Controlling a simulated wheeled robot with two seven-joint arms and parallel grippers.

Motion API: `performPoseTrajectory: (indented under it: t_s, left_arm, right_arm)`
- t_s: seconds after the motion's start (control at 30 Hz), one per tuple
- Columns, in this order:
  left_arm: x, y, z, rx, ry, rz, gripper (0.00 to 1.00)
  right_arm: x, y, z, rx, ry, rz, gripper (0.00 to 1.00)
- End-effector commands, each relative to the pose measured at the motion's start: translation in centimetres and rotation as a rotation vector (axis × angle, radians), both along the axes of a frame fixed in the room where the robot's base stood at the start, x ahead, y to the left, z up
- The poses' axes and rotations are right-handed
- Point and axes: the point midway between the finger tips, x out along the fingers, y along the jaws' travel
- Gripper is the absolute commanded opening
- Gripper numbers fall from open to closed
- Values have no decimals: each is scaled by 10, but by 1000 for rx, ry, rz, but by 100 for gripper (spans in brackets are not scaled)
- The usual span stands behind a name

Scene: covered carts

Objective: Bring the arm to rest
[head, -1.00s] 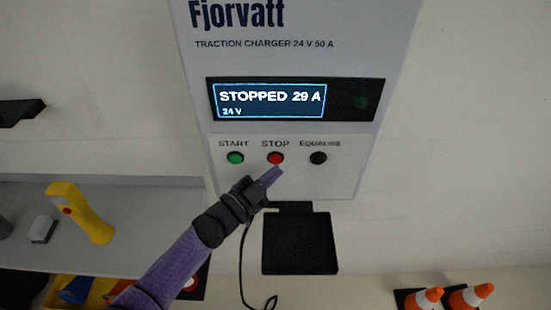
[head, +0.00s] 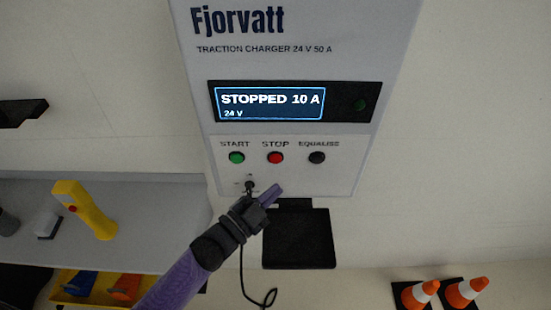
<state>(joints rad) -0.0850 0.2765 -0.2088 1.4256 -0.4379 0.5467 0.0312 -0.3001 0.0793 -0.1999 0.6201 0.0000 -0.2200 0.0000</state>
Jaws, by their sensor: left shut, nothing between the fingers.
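My left gripper (head: 269,194) is shut and empty, in front of the lower edge of the white Fjorvatt charger (head: 345,170). My purple left arm comes in from the lower left. The fingertips are below the red STOP button (head: 275,157) and apart from it. The green START button (head: 236,157) and the black EQUALISE button (head: 317,157) are at its sides. The display (head: 270,104) reads "STOPPED 10 A, 24 V". My right gripper is not in view.
A grey shelf (head: 140,235) at left holds a yellow handheld device (head: 85,209) and a small grey-white block (head: 46,224). Below is a yellow bin with blue and orange items. A black bracket (head: 298,238) and a cable hang under the charger. Orange cones (head: 466,292) stand at lower right.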

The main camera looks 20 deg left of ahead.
Motion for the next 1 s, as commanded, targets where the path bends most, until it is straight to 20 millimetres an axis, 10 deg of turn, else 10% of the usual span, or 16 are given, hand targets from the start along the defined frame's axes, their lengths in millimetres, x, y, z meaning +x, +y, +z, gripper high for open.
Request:
performPoseTrajectory:
  t_s: [0.47,0.77,1.0]
  left_arm:
    - [-1,3,-24,-3,44,22,0]
    - [-76,45,-315,-19,699,321,0]
    - [-229,63,-515,23,1300,550,0]
  right_arm:
    - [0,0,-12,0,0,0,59]
    - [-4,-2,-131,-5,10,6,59]
    - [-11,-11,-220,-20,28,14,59]
